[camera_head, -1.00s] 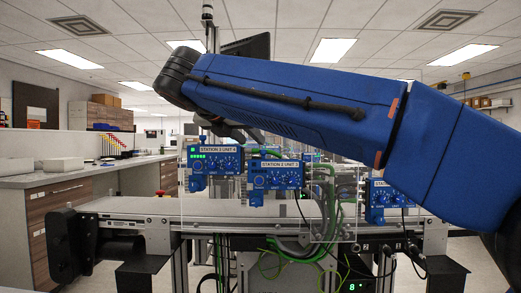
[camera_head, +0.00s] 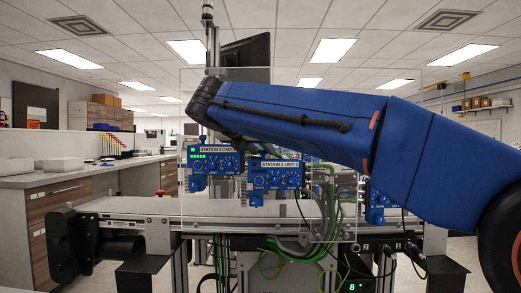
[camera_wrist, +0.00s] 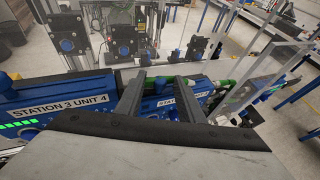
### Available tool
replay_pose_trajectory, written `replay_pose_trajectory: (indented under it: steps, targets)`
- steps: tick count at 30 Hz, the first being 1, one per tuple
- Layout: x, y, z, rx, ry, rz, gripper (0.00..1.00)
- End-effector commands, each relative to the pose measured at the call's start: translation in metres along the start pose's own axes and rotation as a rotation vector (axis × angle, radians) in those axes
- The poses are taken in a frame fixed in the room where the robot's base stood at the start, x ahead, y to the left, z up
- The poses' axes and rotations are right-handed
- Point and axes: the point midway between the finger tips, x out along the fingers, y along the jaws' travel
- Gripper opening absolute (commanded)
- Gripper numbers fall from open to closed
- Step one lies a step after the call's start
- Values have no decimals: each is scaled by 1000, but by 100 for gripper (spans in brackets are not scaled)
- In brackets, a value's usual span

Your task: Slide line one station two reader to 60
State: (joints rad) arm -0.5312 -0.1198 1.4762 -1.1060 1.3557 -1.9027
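My gripper (camera_wrist: 160,78) is open and empty in the wrist view, its two dark fingers apart above a row of blue units. A blue unit (camera_wrist: 75,118) labelled "STATION 3 UNIT 4", with green lights, is at the left, and another labelled blue unit (camera_wrist: 200,88) lies beyond and between the fingers. In the head view these appear as the left blue unit (camera_head: 216,162) and the right blue unit (camera_head: 276,176). I cannot tell which thing is the station two reader. My gripper is hidden in the head view.
A conveyor (camera_head: 140,207) crosses the front, with clear panels above it. Green and grey cables (camera_head: 318,220) hang beside the right unit. A monitor (camera_head: 246,57) stands behind. A long counter (camera_head: 60,178) runs along the left.

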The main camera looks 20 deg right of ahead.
Motion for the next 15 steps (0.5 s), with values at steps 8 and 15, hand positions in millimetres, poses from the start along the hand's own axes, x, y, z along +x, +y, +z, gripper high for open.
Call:
replay_pose_trajectory:
  steps: [8, 15]
  targets:
    - [0, 0, 0, 0, 0, 0, 0]
    - [5, 0, -14, -2, 1, 0, 0]
